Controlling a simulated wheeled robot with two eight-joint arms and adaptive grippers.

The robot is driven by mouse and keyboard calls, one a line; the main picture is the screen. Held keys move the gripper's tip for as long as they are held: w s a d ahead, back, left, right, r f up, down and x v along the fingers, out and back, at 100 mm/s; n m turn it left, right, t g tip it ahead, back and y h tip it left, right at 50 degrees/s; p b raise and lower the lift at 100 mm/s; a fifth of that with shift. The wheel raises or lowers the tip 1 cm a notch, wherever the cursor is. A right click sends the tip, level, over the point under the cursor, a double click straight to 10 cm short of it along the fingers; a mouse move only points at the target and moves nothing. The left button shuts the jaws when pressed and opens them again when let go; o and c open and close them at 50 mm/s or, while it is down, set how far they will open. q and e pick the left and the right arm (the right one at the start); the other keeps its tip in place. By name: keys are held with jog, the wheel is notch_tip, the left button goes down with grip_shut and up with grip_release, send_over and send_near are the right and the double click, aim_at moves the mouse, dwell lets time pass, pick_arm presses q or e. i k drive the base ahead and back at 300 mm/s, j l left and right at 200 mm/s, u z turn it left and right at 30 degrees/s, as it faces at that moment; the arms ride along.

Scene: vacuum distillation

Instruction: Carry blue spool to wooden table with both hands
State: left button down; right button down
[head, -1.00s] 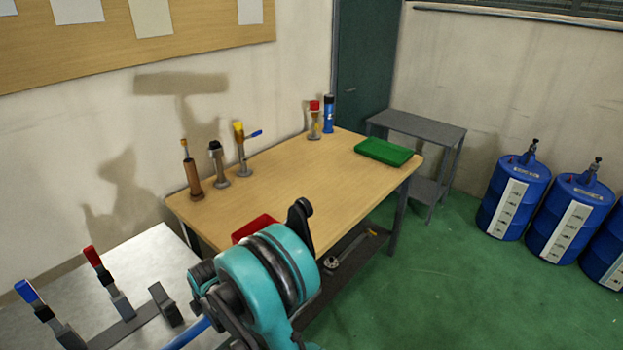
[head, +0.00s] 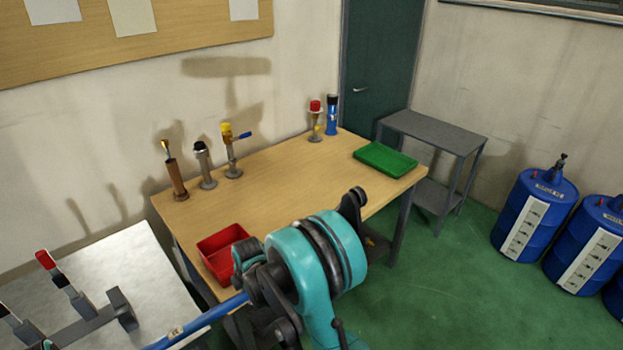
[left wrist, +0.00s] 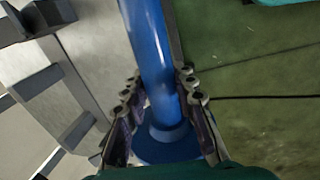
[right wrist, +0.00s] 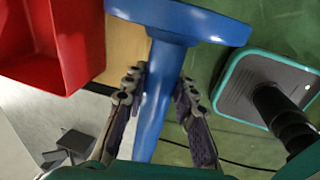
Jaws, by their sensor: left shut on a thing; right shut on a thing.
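The blue spool is a shaft with a round flange. In the head view part of its shaft (head: 205,318) shows at the bottom, in front of the wooden table (head: 290,185). My left gripper (left wrist: 159,80) is shut around the shaft (left wrist: 148,40), close to a flange (left wrist: 165,147). My right gripper (right wrist: 162,80) is shut around the shaft (right wrist: 150,125), below the other flange (right wrist: 185,20). In the head view my teal arm covers part of the spool, and I cannot make out either gripper's fingers there.
A red bin (head: 219,254) sits at the table's near left corner, and a green tray (head: 385,158) at its far right. Several tools stand along the back edge. A metal table (head: 150,270) is at the left. Blue barrels (head: 537,215) stand right. The table's middle is bare.

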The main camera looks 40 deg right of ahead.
aim_at(291, 189)
jog(key=l, duration=0.95)
jog(key=k+l, duration=0.1)
jog(key=l, duration=0.9)
jog(key=l+u, duration=0.1)
jog(key=l, duration=1.6)
jog(key=i, duration=1.45)
